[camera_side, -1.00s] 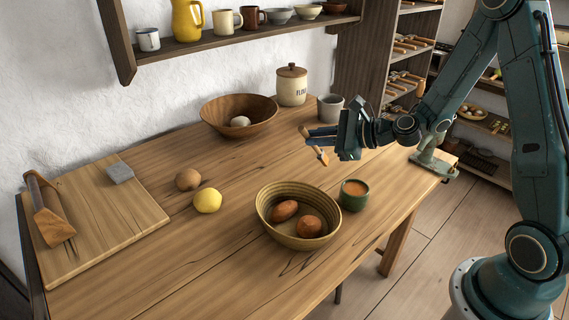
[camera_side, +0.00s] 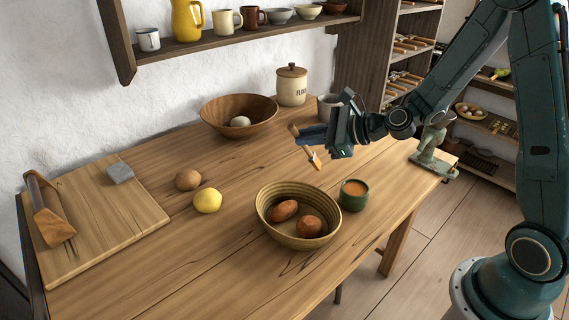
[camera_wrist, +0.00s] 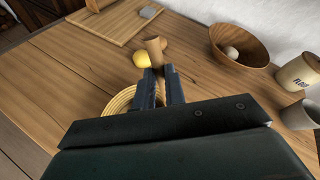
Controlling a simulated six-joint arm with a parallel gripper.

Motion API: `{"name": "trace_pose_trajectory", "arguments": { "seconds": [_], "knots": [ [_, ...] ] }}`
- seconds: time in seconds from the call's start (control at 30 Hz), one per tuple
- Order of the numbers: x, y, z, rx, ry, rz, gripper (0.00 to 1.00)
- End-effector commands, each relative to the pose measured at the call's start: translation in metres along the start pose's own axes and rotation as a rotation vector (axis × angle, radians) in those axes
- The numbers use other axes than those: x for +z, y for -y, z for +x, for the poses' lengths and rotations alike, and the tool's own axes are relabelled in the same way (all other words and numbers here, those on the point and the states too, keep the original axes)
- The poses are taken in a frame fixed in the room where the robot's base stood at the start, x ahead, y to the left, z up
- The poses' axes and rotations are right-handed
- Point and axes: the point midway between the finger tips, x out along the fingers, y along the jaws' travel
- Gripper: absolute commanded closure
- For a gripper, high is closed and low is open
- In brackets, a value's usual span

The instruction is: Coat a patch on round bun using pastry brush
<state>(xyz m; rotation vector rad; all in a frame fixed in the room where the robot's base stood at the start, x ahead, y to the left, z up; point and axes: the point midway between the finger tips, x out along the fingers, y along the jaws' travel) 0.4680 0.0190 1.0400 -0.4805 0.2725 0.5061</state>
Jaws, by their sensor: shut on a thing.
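My gripper (camera_side: 306,137) is shut on the pastry brush (camera_side: 314,159) and holds it tilted above the table, bristle end low. In the wrist view the brush's wooden handle (camera_wrist: 154,50) stands out between the fingers; its bristles are hidden there. The round bun (camera_side: 308,226), brown, lies in the ribbed bowl (camera_side: 265,222) beside a longer brown bun (camera_side: 284,210). A green cup (camera_side: 354,201) of orange liquid stands just right of that bowl. The brush is behind and above the bowl and cup, apart from both. In the wrist view the bowl (camera_wrist: 116,103) is partly hidden by my gripper.
A lemon (camera_side: 208,201) and a brown round item (camera_side: 188,180) lie left of the bowl. A wooden bowl (camera_side: 211,113) with an egg-like item, a flour jar (camera_side: 292,87) and a grey mug (camera_side: 328,106) stand behind. A cutting board (camera_side: 125,210) is at left.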

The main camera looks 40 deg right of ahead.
Motion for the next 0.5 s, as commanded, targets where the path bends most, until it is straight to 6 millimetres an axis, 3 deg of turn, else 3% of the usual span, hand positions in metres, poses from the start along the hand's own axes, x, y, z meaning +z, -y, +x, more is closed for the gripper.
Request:
{"name": "trace_pose_trajectory", "arguments": {
  "seconds": [0.5],
  "knots": [
    [0.025, -0.037, -0.005, 0.394, -0.018, 0.096, 1.0]
  ]
}}
